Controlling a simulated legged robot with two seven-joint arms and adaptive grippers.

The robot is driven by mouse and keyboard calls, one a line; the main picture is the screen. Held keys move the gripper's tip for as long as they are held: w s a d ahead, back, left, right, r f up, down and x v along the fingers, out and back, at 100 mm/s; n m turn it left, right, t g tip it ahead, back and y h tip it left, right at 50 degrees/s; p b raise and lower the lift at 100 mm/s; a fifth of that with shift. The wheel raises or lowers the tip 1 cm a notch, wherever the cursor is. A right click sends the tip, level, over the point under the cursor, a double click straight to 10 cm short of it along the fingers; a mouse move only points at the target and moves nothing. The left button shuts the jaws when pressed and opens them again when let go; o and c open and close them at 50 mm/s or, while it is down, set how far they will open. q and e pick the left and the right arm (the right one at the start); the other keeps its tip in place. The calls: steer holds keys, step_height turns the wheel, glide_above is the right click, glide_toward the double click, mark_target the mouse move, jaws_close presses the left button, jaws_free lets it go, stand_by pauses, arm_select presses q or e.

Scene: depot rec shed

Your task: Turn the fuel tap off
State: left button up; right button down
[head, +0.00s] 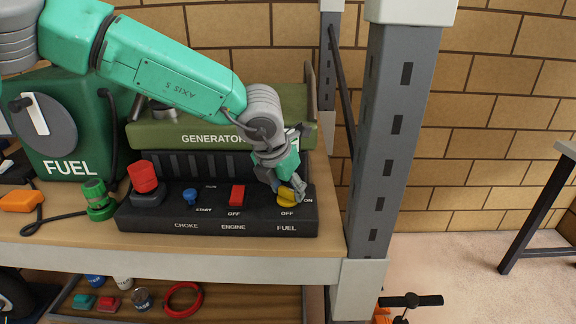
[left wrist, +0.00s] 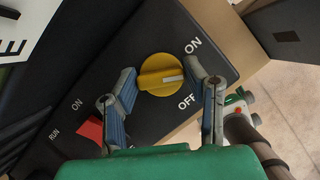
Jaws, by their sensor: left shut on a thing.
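The fuel tap is a yellow knob (head: 287,195) at the right end of the black control panel (head: 160,222), above the word FUEL. It also shows in the left wrist view as a round yellow knob (left wrist: 160,70) with a white pointer mark. The mark points between the ON and OFF labels. My left gripper (head: 292,186) reaches down to the knob from above. In the left wrist view its two fingers (left wrist: 168,84) stand on either side of the knob, shut on it. My right gripper is in neither view.
A red ENGINE switch (head: 237,195) and blue choke knob (head: 190,197) sit left of the tap. The green generator (head: 205,133) stands behind the panel. A grey upright post (head: 391,130) rises close to the right. A green FUEL can (head: 85,150) stands at left.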

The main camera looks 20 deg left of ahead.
arm_select(q)
steer(key=m+h+p, duration=0.1)
steer(key=m+p, duration=0.2)
steer(key=p, duration=0.3)
steer(key=m+g+h+p, duration=0.1)
steer(key=m+p, duration=0.2)
steer(key=p, duration=0.3)
steer(key=shift+a+r, duration=0.1)
steer(key=shift+a, duration=0.05)
steer(key=shift+m+g+p, duration=0.4)
steer(key=shift+m, duration=0.6)
steer(key=shift+f+m+g+h, duration=0.15)
steer(key=shift+m+g+h, duration=0.15)
steer(key=shift+m, duration=0.55)
steer(key=shift+f+m+g+h, duration=0.1)
steer(key=shift+m+g+h, duration=0.15)
steer(key=shift+m, duration=0.6)
steer(key=o, duration=1)
steer(key=shift+o, duration=0.7)
steer(key=shift+w, duration=0.2)
steer(key=shift+r, duration=0.1)
